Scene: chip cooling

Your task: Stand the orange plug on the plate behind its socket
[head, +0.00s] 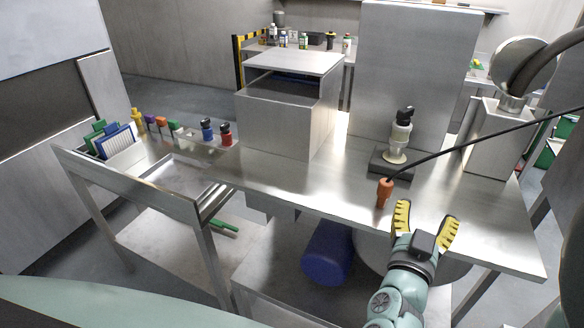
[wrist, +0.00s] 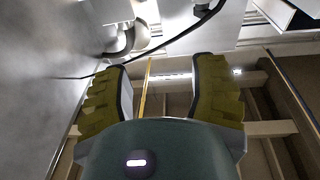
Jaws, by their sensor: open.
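The orange plug (head: 385,193) is on or just above the steel table near its front edge, roughly upright. A black cable runs from its top to the upper right; whether it touches the table is unclear. Behind it, a white, black-topped fitting (head: 400,135), perhaps the socket, stands on a dark plate (head: 378,168). My gripper (head: 426,217) is open and empty, right of the plug and nearer the camera. In the wrist view my gripper (wrist: 160,72) shows both yellow fingers spread, with a black cable (wrist: 150,50) beyond them. I cannot make out the plug there.
A tall steel panel (head: 418,70) and an open-fronted steel box (head: 280,118) stand behind. A pedestal with a round metal head (head: 517,68) is at the right. Small coloured bottles and a rack of cards (head: 115,142) are at the left. The cable crosses above the table's right side.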

